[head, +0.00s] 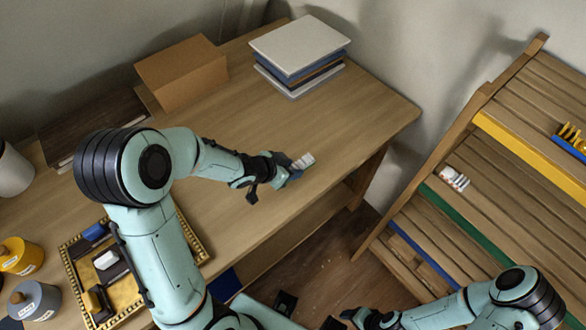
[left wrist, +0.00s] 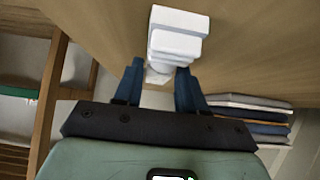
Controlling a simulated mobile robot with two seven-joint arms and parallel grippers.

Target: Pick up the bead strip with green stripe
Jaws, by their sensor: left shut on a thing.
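My left gripper (head: 290,172) is shut on a white stepped piece (head: 303,161) at the front right part of the wooden table. In the left wrist view the white piece (left wrist: 178,38) sits between the two blue fingertips of that gripper (left wrist: 160,85). I see no green stripe on its visible faces. Whether it touches the tabletop, I cannot tell. Another white ridged piece (head: 455,178) lies on the slatted rack, near a green-edged shelf. My right gripper (head: 358,317) is low at the bottom, away from both pieces; its fingers are too small and dark to read.
The table (head: 365,115) holds a stack of books (head: 300,50), a brown box (head: 182,72) and a gold-framed tray (head: 192,232) with small blocks. Yellow (head: 20,257) and grey (head: 35,300) pots stand at left. The slatted rack (head: 505,160) is at right, with yellow ridged pieces (head: 571,136).

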